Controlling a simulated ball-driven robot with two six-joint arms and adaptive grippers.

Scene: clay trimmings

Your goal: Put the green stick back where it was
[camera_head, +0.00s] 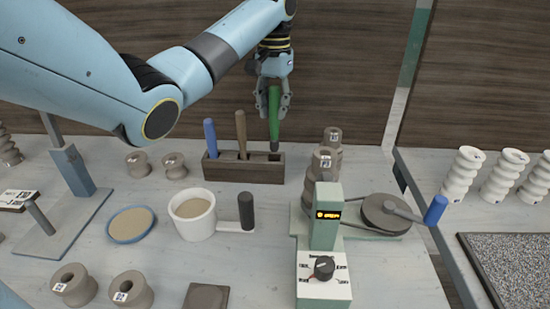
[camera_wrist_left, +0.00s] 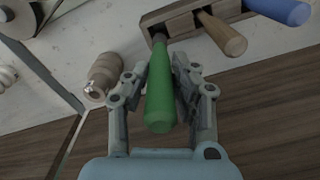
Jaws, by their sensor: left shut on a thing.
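The green stick (camera_head: 273,112) is held upright between the fingers of my left gripper (camera_head: 272,98), which is shut on it. Its dark lower end is at the right end of the wooden holder (camera_head: 240,174), over or just in the slot there; I cannot tell how deep. In the left wrist view the green stick (camera_wrist_left: 160,95) lies between the fingertips of the gripper (camera_wrist_left: 160,80), its far tip at the end of the holder (camera_wrist_left: 150,20). A blue stick (camera_head: 210,137) and a wooden-handled stick (camera_head: 241,132) stand in the other slots. My right gripper is not in view.
Clay spools (camera_head: 323,165) are stacked right of the holder. A white mug (camera_head: 192,222), a blue-rimmed dish (camera_head: 131,224) and a green machine with a wheel (camera_head: 385,212) stand in front. White spools (camera_head: 463,172) are on the right table.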

